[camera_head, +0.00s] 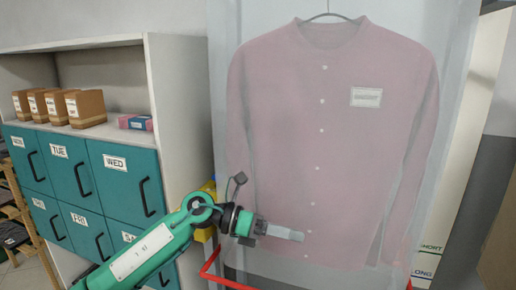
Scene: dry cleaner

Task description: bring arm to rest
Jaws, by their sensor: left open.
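My left arm (150,248) comes in from the lower left. My left gripper (285,233) points to the right in front of the lower part of a pink shirt (320,150). Its jaws are open, and I see nothing held in them. I cannot tell whether the gripper touches the clear cover over the shirt. My right gripper is not in view.
The shirt hangs on a hanger (328,15) inside a clear garment cover (445,60). At the left, a white cabinet (180,110) has teal day-labelled drawers (125,180). Several brown boxes (85,108) stand on its shelf. A red rail (212,268) runs below.

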